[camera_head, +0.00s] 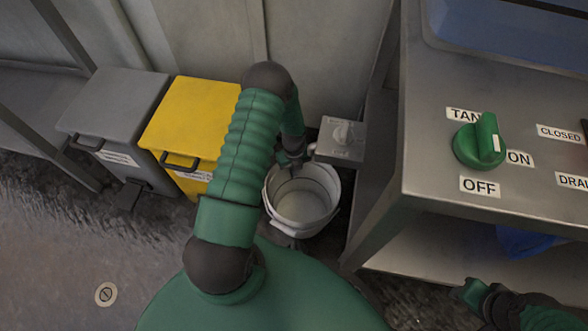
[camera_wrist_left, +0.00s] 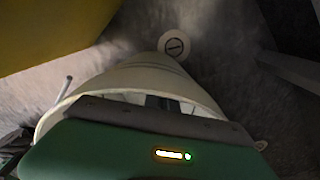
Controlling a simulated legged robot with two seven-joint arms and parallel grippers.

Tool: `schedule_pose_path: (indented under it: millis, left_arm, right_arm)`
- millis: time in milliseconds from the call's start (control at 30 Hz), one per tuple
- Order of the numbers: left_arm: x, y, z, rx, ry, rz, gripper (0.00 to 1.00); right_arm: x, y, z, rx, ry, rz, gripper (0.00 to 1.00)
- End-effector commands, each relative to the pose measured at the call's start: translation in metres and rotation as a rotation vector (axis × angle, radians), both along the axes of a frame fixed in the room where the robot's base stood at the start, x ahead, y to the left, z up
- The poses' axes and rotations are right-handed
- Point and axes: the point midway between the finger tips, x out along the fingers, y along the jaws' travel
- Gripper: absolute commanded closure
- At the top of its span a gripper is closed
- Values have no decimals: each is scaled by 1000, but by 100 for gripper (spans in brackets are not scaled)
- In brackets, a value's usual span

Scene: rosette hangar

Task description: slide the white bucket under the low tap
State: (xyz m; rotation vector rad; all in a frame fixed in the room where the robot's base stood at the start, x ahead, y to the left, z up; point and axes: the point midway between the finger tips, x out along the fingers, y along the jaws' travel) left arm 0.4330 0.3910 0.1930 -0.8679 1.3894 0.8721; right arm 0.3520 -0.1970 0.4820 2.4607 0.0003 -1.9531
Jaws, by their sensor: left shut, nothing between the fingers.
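The white bucket (camera_head: 318,205) stands upright on the floor beside the steel bench. It looks empty. The low tap (camera_head: 340,140) is a grey box with a knob, just behind and right of the bucket's rim. Its outlet is partly hidden by my arm, so I cannot tell whether it is over the opening. My left gripper (camera_head: 291,163) is shut and empty at the bucket's back rim. In the left wrist view the bucket (camera_wrist_left: 130,80) fills the middle, close to my gripper (camera_wrist_left: 160,102); contact is unclear. My right gripper (camera_head: 470,292) is at the lower right, its jaws unclear.
A yellow bin (camera_head: 190,110) and a grey bin (camera_head: 115,105) stand left of the bucket. The steel bench (camera_head: 425,185) with a green knob (camera_head: 480,143) rises on the right. The floor at the lower left is open, with a round drain cover (camera_head: 106,294).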

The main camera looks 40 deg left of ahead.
Motion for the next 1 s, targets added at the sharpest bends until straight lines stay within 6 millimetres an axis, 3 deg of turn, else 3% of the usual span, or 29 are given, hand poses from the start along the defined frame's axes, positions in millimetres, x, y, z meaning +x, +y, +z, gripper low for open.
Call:
schedule_pose_path:
  millis: [300,600,900,1000]
  left_arm:
    - [0,1,-1,-2,0,1,100]
    - [15,31,-1,-1,-2,1,100]
    - [15,31,0,-1,0,0,100]
    - [17,28,9,-1,0,-2,100]
  right_arm:
    - [0,0,0,0,0,0,64]
    - [0,0,-1,0,0,0,64]
    - [0,0,0,0,0,0,64]
    - [0,0,9,0,0,0,64]
